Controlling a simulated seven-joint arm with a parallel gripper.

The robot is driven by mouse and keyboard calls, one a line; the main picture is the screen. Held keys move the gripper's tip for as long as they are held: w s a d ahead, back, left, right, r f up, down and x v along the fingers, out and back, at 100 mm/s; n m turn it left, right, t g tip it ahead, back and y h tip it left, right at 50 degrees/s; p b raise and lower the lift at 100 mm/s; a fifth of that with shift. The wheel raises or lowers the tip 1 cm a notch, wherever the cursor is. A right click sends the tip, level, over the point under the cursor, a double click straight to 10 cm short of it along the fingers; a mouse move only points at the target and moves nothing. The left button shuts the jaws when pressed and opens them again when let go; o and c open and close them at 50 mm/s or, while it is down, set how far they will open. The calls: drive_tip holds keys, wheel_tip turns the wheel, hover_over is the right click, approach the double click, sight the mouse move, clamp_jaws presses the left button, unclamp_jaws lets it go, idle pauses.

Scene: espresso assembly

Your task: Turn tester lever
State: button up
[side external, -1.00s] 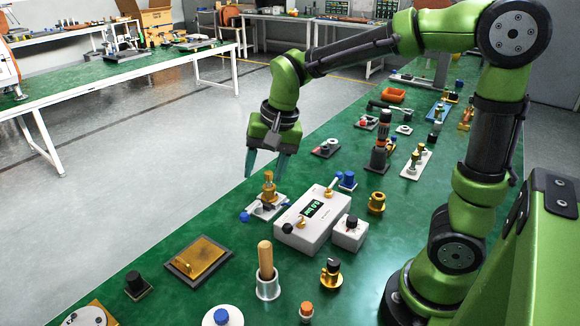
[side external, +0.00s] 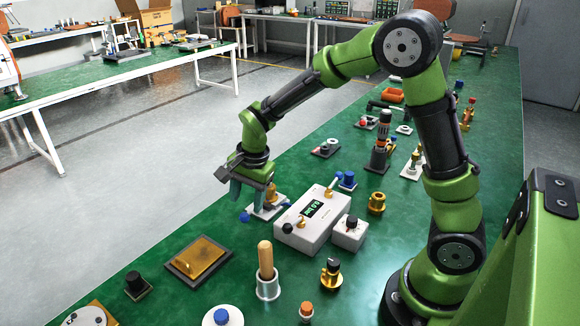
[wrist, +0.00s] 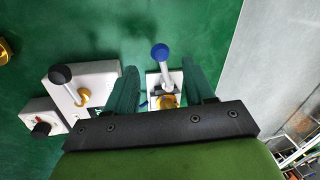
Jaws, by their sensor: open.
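A white tester box with a lit display (side external: 313,220) stands on the green table. Its lever has a black knob (side external: 287,228) and also shows in the wrist view, with a brass pivot (wrist: 83,97). Beside the box is a small pale plate (wrist: 151,80) with a brass part (wrist: 167,101) and a lever ending in a blue ball (wrist: 159,52). The ball also shows in the side view (side external: 245,217). My gripper (wrist: 161,82) is open and empty. Its fingers lie on either side of the plate and blue-ball lever in the wrist view. Contact cannot be told.
A small box with a black knob (side external: 350,232) adjoins the tester box. A blue-capped piece (side external: 347,181) and a brass piece (side external: 376,203) stand behind and right. A dark tray (side external: 198,259) and wooden-handled tool (side external: 265,262) stand nearer the camera. The table edge is close left.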

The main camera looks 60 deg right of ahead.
sight(245, 214)
drive_tip(key=f, duration=0.2)
drive_tip(key=w+f, duration=0.1)
drive_tip(key=f, duration=0.2)
drive_tip(key=shift+a+f, duration=0.1)
drive_tip(key=shift+f, duration=0.25)
drive_tip(key=shift+c, duration=0.4)
clamp_jaws()
